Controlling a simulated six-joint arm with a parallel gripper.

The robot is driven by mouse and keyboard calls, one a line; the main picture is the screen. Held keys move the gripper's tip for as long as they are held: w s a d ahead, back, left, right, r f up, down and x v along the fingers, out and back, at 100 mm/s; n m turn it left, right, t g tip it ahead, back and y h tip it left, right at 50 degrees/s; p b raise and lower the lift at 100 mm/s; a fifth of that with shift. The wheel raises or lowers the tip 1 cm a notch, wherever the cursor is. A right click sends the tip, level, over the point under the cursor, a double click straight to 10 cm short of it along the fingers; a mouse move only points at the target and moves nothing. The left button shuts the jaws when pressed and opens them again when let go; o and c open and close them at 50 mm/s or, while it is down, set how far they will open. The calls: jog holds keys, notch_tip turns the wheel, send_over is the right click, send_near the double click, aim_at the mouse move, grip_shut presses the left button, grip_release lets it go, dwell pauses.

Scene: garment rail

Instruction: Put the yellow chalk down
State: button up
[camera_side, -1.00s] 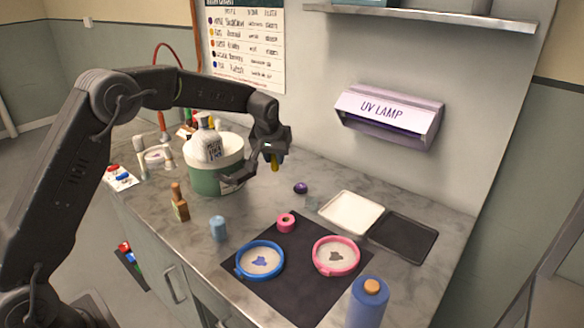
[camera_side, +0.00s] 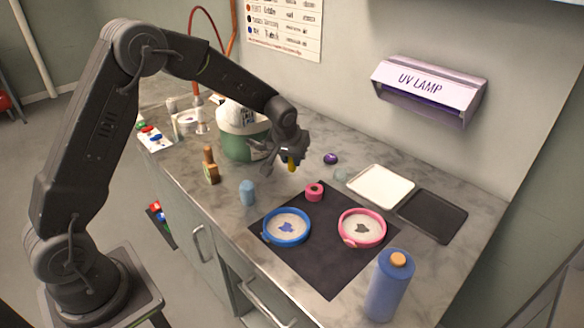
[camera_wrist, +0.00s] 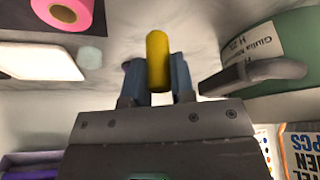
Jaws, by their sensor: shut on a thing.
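The yellow chalk (camera_side: 291,163) is held upright in my gripper (camera_side: 287,154) in the side view, a little above the marble worktop. In the wrist view the yellow chalk (camera_wrist: 157,62) sticks out between the two fingers of my gripper (camera_wrist: 157,82), which are shut on it. The chalk's lower end looks close to the worktop; I cannot tell whether it touches.
A green and white tub (camera_side: 240,142) stands just left of my gripper. A pink roll (camera_side: 314,191), a blue hoop (camera_side: 287,227) and a pink hoop (camera_side: 362,229) lie on or by the dark mat (camera_side: 322,268). A white tray (camera_side: 381,187) lies right.

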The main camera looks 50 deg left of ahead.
aim_at(291, 162)
jog(key=shift+f, duration=1.7)
jog(key=shift+f, duration=0.1)
jog(key=o, duration=0.9)
